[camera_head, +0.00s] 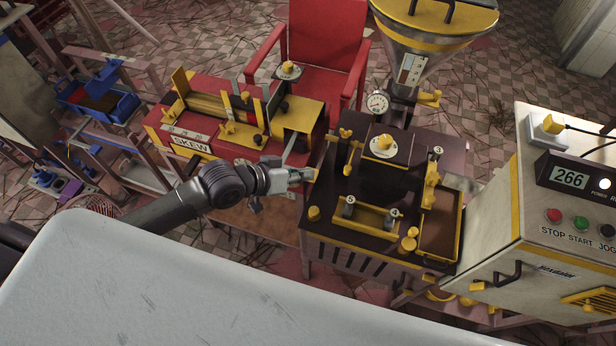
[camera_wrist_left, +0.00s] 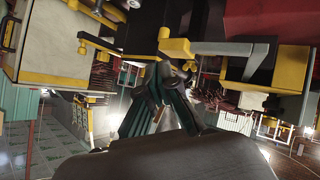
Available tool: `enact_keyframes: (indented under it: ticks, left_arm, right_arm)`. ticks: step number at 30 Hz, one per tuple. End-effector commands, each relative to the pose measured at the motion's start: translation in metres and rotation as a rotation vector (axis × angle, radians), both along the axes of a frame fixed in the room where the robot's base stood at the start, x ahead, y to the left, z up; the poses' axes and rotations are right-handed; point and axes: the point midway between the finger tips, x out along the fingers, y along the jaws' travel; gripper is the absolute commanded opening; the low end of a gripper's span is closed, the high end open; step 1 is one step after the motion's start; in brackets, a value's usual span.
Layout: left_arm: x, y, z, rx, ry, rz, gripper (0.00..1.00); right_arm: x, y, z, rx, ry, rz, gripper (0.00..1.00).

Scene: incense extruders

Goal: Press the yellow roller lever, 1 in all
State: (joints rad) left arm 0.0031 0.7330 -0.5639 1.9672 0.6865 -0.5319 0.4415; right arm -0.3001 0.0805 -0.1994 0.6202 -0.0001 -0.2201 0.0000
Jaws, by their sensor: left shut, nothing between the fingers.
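Several small yellow levers and knobs sit on the dark brown machine (camera_head: 350,222); I cannot tell surely which is the roller lever. A yellow upright lever (camera_head: 350,158) stands near its left edge, and a yellow knob (camera_head: 314,213) sits at its front left corner. My left gripper (camera_head: 304,175) is shut and empty, beside the machine's left edge, pointing right. In the left wrist view my left gripper (camera_wrist_left: 165,95) shows dark fingers, with a yellow-ended lever arm (camera_wrist_left: 215,47) above them. Contact cannot be made out. My right gripper is not in view.
The red SKEW machine (camera_head: 200,132) stands behind my left arm. A steel hopper (camera_head: 415,62) rises at the back. A pale control cabinet (camera_head: 500,235) reading 266 stands to the right. A red chair (camera_head: 325,45) is behind. A pale surface (camera_head: 200,290) fills the front.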

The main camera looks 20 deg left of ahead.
Motion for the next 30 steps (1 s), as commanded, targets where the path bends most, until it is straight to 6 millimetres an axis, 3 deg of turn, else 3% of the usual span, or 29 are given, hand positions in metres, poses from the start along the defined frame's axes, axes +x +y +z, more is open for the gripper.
enact_keyframes:
  ticks: [30]
  left_arm:
    - [0.0023,-0.0002,-0.0082,0.000,0.000,0.000,0.00]
  right_arm:
    - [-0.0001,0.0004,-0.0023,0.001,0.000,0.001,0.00]
